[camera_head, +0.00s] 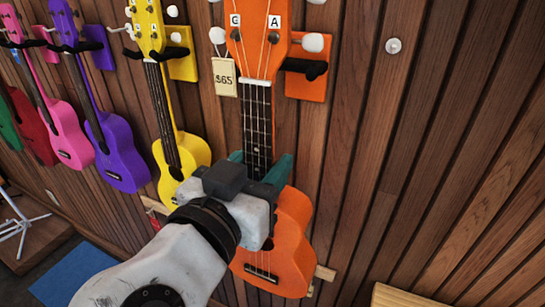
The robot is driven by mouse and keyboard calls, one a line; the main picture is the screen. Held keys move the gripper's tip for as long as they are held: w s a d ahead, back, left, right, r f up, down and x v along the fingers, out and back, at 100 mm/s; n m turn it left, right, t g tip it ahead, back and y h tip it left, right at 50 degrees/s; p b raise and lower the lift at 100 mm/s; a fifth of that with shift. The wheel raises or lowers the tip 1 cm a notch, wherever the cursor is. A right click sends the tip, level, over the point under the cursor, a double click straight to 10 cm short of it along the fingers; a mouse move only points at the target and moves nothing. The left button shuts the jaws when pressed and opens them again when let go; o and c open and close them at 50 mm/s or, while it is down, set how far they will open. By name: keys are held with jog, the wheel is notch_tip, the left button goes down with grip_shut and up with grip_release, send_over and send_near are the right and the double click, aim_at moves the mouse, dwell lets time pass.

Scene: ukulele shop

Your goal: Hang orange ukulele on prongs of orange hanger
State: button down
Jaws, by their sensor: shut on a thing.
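The orange ukulele (291,262) is upright in front of the wooden slat wall, its headstock at the top edge of the view. My gripper (259,168) is shut on it around the lower neck, just above the body, with greenish fingers on both sides. The orange hanger (305,88) is a square plate on the wall, just right of and behind the headstock, with a black prong showing. The headstock hides the rest of the hanger, so I cannot tell whether the neck sits between the prongs. My arm covers part of the ukulele's body.
A yellow ukulele (186,153), a purple one (120,158) and a pink one (71,140) hang to the left, with red and green ones beyond. A price tag (224,77) is beside the headstock.

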jog(key=shift+x, duration=2.15)
jog(key=shift+w+f, duration=0.1)
jog(key=shift+f, duration=0.1)
jog(key=shift+w+d, duration=0.15)
jog(key=shift+w, duration=0.1)
jog(key=shift+b+x, duration=0.65)
jog(key=shift+x, duration=1.95)
jog(key=shift+f+b, duration=0.75)
jog(key=shift+b, duration=0.15)
jog(key=shift+c, duration=2.2)
grip_release()
jog(key=shift+f, duration=0.1)
